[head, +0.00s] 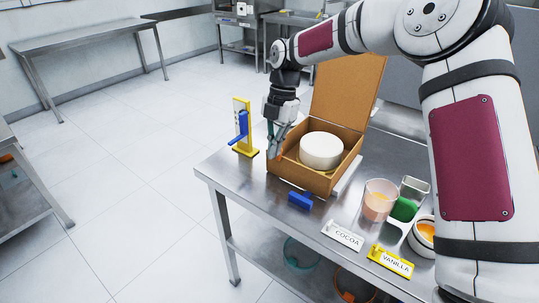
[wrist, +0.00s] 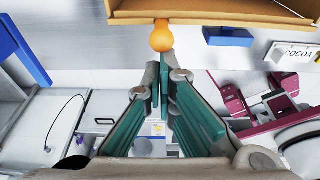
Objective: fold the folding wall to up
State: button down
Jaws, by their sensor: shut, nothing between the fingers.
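An open cardboard box (head: 300,178) stands on the steel table with its lid (head: 345,95) raised at the back and a round white cake (head: 321,150) inside. Its low walls stand around the cake; I cannot tell for certain which one is the folding wall. In the wrist view a cardboard wall edge (wrist: 220,12) crosses the top, with a round orange knob (wrist: 161,36) on it. My gripper (head: 272,152) is at the box's left side, pointing down. In the wrist view its teal fingers (wrist: 163,75) are shut and empty, with the tips close to the knob; contact is unclear.
A yellow stand with a blue lever (head: 241,128) is left of the box. A blue block (head: 300,201) lies in front. Cups (head: 380,200), a COCOA sign (head: 342,236) and a VANILLA sign (head: 390,262) are at the right front. Floor left of the table is clear.

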jog(key=shift+w+d+r, duration=0.1)
jog(key=shift+w+d, duration=0.15)
dwell(0.4)
jog(key=shift+r, duration=0.2)
